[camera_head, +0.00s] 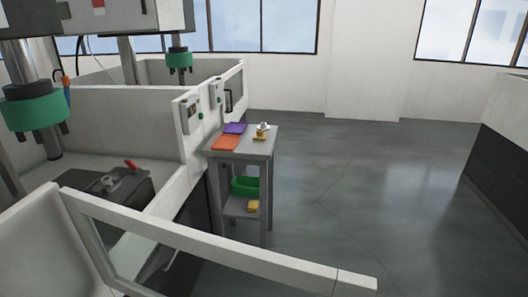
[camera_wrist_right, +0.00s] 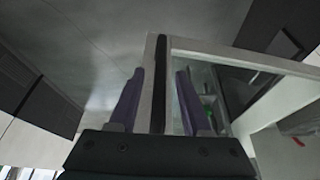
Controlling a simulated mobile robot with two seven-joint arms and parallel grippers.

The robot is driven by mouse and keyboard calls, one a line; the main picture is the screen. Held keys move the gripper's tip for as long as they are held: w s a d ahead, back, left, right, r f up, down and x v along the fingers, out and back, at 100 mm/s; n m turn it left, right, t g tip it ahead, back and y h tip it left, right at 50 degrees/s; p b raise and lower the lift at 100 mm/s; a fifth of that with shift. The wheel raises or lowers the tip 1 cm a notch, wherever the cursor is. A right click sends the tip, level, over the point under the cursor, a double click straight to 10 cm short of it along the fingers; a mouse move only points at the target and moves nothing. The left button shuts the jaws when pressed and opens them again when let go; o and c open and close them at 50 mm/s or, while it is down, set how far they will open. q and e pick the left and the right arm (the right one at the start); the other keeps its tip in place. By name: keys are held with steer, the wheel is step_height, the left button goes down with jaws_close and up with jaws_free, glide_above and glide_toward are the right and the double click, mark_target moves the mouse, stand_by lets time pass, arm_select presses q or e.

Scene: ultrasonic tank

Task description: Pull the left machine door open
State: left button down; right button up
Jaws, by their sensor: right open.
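The near machine's door (camera_head: 225,247), a white frame with a glass pane, stands swung out from the machine across the foreground of the head view. In the right wrist view its white frame (camera_wrist_right: 215,50) and a long dark handle (camera_wrist_right: 159,85) along its edge are seen close up. My right gripper (camera_wrist_right: 158,72) is open, with its two purple fingers on either side of the handle and frame edge. I cannot tell whether either finger touches. My right gripper is out of the head view, and my left gripper is in neither view.
A grey side table (camera_head: 246,150) with purple and orange items on top and a green bin (camera_head: 245,186) below stands beyond the door. A second machine's door (camera_head: 230,90) is farther back. Open grey floor (camera_head: 340,190) lies to the right.

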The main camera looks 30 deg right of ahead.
steer(key=p+v, duration=0.2)
steer(key=v, duration=0.8)
steer(key=shift+p, duration=0.35)
steer(key=s+r+n+y+p, duration=0.1)
steer(key=r+n+p, duration=0.4)
steer(key=r+p, duration=0.6)
steer(key=s+a+r+n+y+p, duration=0.1)
steer(key=r+n+p, duration=0.5)
steer(key=r, duration=1.8)
steer(key=s+y+p, duration=0.1)
steer(key=s+p, duration=0.1)
steer(key=p, duration=0.3)
steer(key=shift+t+p, duration=0.3)
steer(key=shift+p, duration=0.05)
steer(key=shift+r, duration=0.1)
steer(key=shift+w, duration=0.1)
steer(key=shift+c, duration=0.3)
